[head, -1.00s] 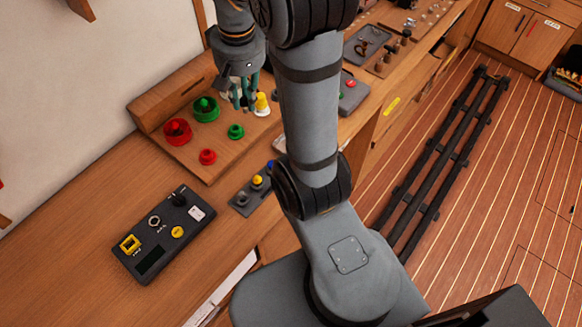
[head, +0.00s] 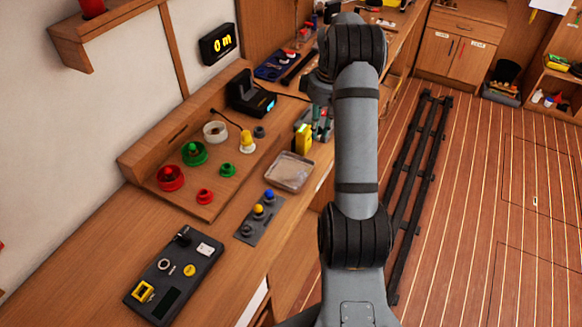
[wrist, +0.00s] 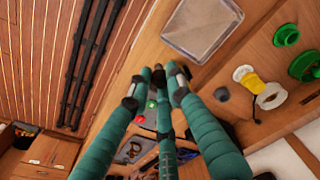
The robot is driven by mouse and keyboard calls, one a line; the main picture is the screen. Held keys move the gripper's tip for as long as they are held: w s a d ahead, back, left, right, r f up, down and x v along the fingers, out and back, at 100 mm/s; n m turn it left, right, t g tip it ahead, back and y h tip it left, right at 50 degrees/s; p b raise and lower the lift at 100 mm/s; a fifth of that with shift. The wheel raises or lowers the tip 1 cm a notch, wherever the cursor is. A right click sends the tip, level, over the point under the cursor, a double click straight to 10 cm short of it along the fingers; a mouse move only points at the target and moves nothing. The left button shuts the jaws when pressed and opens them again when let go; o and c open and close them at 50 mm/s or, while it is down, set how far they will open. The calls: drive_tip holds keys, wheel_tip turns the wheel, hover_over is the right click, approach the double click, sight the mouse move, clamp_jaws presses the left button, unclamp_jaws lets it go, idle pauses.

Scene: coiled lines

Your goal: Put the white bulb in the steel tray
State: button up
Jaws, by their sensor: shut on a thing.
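My gripper (head: 319,126) has teal fingers and is over the bench, just beyond the steel tray (head: 271,170) in the head view. In the wrist view its fingertips (wrist: 158,80) are close together. A small pale bit between them fits the white bulb (wrist: 158,67); the rest of it is hidden by the fingers. The shallow, squarish tray also shows in the wrist view (wrist: 165,40), above and to the right of the fingertips, and looks empty. A white ring (head: 206,135) stands on the wooden board with no bulb visible in it.
A yellow block (head: 303,138) shows beside my gripper. A panel with knobs (head: 258,212) lies in front of the tray.

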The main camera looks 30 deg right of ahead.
drive_tip(key=a+f, duration=0.1)
drive_tip(key=a, duration=0.2)
drive_tip(key=a+f+p, duration=0.1)
drive_tip(key=a+f, duration=0.1)
drive_tip(key=a, duration=0.1)
drive_tip(key=a+f, duration=0.2)
drive_tip(key=a, duration=0.1)
drive_tip(key=shift+s+a+f, duration=0.2)
drive_tip(key=shift+s+a, duration=0.1)
wheel_tip(320, 180, down, 4)
drive_tip(key=shift+r+p, duration=0.1)
drive_tip(key=shift+p, duration=0.85)
drive_tip(key=shift+f, duration=0.2)
drive_tip(key=shift+f+b, duration=0.2)
drive_tip(key=shift+b, duration=0.1)
drive_tip(key=o, duration=0.8)
drive_tip(key=shift+r, duration=0.1)
